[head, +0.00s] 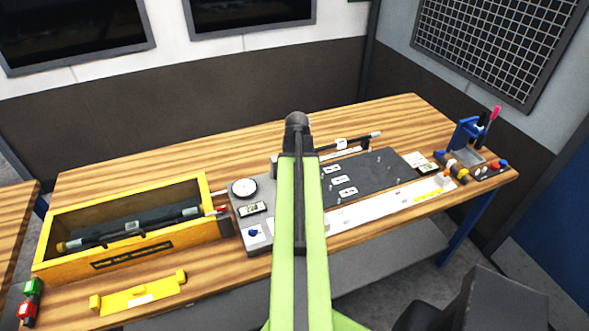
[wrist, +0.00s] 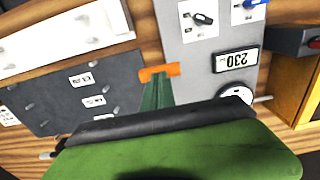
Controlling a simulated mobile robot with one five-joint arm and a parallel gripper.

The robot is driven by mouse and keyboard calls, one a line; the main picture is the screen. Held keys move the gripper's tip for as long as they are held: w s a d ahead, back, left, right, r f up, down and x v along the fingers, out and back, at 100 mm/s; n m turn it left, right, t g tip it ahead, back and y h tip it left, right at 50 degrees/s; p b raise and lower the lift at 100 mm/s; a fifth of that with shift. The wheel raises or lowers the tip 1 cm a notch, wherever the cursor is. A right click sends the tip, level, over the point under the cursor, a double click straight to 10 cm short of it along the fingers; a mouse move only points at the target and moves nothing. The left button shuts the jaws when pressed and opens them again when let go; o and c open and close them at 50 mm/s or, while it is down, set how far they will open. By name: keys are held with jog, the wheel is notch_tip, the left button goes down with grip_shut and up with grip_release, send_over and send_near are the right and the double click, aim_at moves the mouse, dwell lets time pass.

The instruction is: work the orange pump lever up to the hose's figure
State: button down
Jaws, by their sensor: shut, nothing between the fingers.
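The orange lever (wrist: 158,72) shows in the wrist view as a short crossbar at the tips of my green gripper (wrist: 157,86). My gripper is shut with nothing between its fingers. I cannot tell whether it touches the lever. In the head view my arm hides both. The grey pump panel carries a white dial (head: 244,187), also partly in the wrist view (wrist: 236,95); its needle is not readable. Beside it a small plate (wrist: 236,60) reads 230, upside down there. A dark hose (head: 110,235) with a pale tag (head: 132,227) lies in the yellow box (head: 215,232).
A dark board (head: 385,170) with small labels and pegs lies right of the panel. A yellow bracket (head: 135,297) lies at the front left. Blue-framed equipment (head: 465,135) stands at the far right. The table's back strip (head: 220,160) is bare.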

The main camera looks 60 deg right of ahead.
notch_tip(320, 180, up, 9)
jog(key=p, duration=0.8)
jog(key=shift+f, duration=0.15)
